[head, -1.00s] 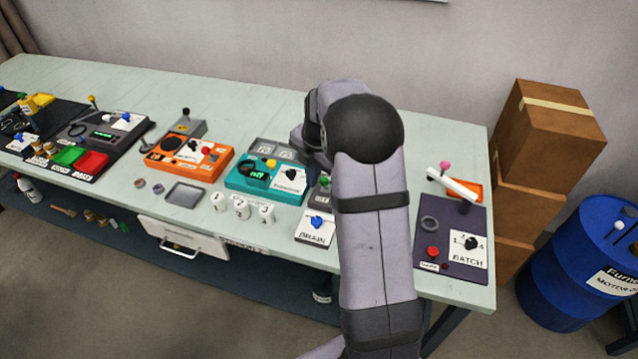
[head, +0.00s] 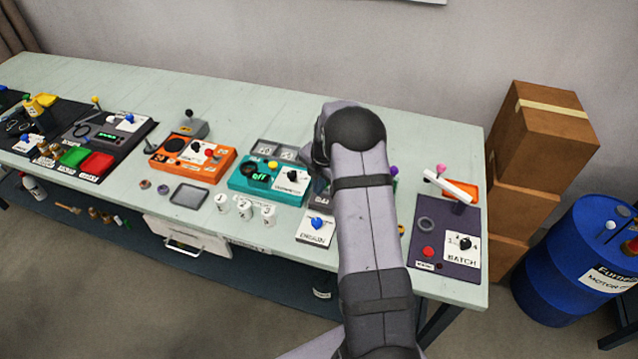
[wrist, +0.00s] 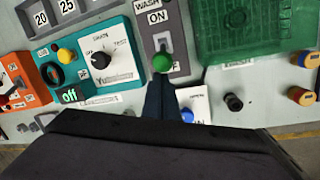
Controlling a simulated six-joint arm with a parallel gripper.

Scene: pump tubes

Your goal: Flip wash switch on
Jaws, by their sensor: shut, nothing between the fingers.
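The wash switch is a lever with a green ball knob (wrist: 162,62) on a grey panel (wrist: 173,14) in the wrist view. Its labels read WASH and ON, on the side away from my gripper. The knob sits on the near side of the slot, with the ON label beyond it. My gripper (wrist: 162,80) is shut and empty, its dark fingertips right at the knob's near side. I cannot tell whether they touch it. In the head view my arm hides most of this panel and my fingers.
A teal box (wrist: 105,45) with a black dial stands left of the switch, its display reading off. A green ribbed tray (wrist: 258,30) lies to the right. A white plate with a blue knob (wrist: 187,115) is close below. The batch panel (head: 440,225) is farther right.

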